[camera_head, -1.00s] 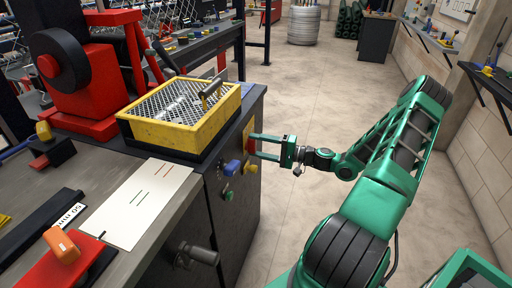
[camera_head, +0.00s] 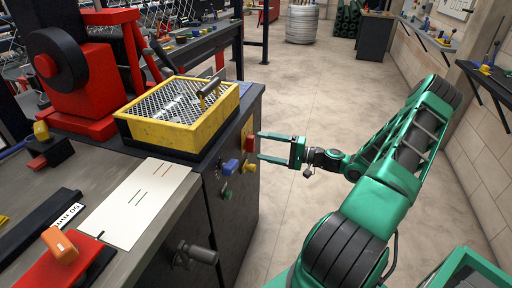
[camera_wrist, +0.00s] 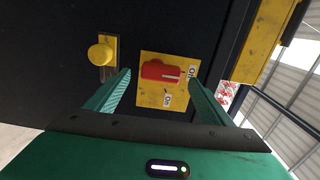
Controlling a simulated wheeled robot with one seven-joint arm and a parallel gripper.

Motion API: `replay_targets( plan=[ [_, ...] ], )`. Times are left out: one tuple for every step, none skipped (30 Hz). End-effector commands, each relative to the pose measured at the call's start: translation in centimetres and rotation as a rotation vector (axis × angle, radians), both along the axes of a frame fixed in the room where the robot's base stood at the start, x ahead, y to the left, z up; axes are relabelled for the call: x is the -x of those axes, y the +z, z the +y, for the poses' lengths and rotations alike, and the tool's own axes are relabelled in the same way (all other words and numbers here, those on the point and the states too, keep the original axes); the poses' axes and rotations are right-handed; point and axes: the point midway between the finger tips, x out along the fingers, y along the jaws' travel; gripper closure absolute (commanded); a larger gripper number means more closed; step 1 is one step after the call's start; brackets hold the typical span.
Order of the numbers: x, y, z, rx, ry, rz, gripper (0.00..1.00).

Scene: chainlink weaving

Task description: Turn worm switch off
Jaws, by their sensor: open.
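A red rotary switch (camera_head: 250,143) sits on a yellow plate (camera_head: 245,131) on the dark cabinet's side face. In the wrist view the red knob (camera_wrist: 160,71) lies sideways on its yellow plate (camera_wrist: 150,98), its white mark toward the right. In the wrist view my gripper (camera_wrist: 160,78) has one finger on each side of the knob.
A yellow knob (camera_wrist: 102,54) sits left of the switch in the wrist view. A blue switch (camera_head: 231,167) and a green button (camera_head: 228,196) are on the same cabinet face. A yellow mesh-topped box (camera_head: 165,134) stands above.

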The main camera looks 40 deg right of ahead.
Motion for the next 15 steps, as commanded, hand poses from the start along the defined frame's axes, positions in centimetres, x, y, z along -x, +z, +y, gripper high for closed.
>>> replay_targets(
  plan=[
    [0.8,0.0,-0.7,0.001,-0.003,0.002,0.25],
    [1.3,0.0,-1.1,0.001,-0.003,0.001,0.25],
    [1.8,0.0,-1.6,0.001,-0.003,0.001,0.25],
    [2.3,-0.1,-1.9,0.001,-0.002,0.001,0.25],
    [2.7,-0.1,-2.2,0.001,-0.003,0.001,0.25],
    [3.2,-0.1,-2.6,0.001,-0.002,0.001,0.25],
    [3.5,-0.1,-2.8,0.0,-0.001,0.002,0.25],
    [3.8,-0.1,-3.1,0.0,-0.002,0.002,0.25],
    [4.2,-0.1,-3.4,0.0,-0.001,0.002,0.25],
    [4.5,-0.1,-3.6,0.0,-0.001,0.001,0.25],
    [4.7,-0.1,-3.7,0.0,-0.001,0.001,0.25],
    [4.9,-0.1,-3.9,0.0,-0.001,0.001,0.25],
    [5.1,-0.1,-4.0,0.0,0.0,0.001,0.25],
    [5.2,-0.1,-4.0,0.0,0.001,0.001,0.25],
    [5.3,-0.1,-4.1,0.0,0.002,0.001,0.25]
  ],
)
